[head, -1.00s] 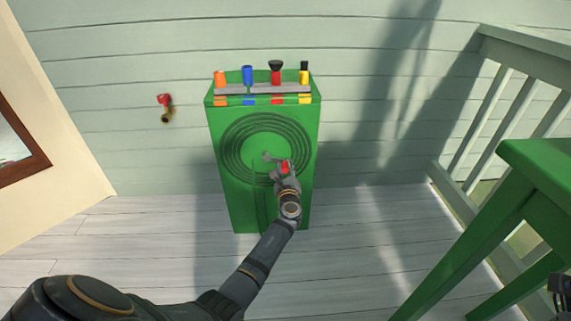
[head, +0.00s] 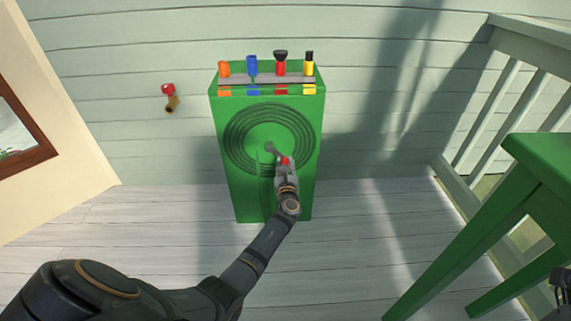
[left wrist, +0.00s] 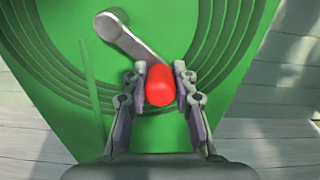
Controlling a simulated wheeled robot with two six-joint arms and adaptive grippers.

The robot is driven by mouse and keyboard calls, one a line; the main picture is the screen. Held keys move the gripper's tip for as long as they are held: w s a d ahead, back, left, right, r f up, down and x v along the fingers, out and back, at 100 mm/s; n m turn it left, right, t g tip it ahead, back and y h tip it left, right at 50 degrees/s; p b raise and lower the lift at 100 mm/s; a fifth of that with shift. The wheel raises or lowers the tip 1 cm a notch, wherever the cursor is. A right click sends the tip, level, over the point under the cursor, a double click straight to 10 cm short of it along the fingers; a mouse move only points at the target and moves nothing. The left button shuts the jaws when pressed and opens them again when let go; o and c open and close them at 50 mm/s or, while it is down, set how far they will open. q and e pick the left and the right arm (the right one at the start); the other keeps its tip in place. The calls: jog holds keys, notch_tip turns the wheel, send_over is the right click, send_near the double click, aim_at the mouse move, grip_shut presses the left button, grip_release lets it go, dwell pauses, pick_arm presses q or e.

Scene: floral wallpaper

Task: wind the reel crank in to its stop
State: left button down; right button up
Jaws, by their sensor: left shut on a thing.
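The green reel box (head: 235,178) stands against the wall with concentric dark rings on its front. A grey crank arm (head: 271,149) is at the rings' centre and slants down and right to a red knob (head: 284,160). In the left wrist view the crank arm (left wrist: 125,35) runs from upper left down to the red knob (left wrist: 160,86). My left gripper (head: 285,164) is shut on the knob, with one finger on each side of it in the left wrist view (left wrist: 161,82). At the lower right edge of the head view only a dark part shows; my right gripper's fingers are not visible.
Orange, blue, red and yellow nozzles stand in a grey rack (head: 266,81) on the box top. A red-handled tap (head: 169,95) is on the wall at left. A green table (head: 545,165) and pale railing (head: 480,115) are at right. Floorboards before the box are clear.

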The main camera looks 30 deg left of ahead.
pick_arm(q)
jog(key=c, duration=1.1)
grip_release()
jog(key=shift+o, duration=0.2)
jog(key=v, duration=1.2)
jog(key=shift+f, duration=0.1)
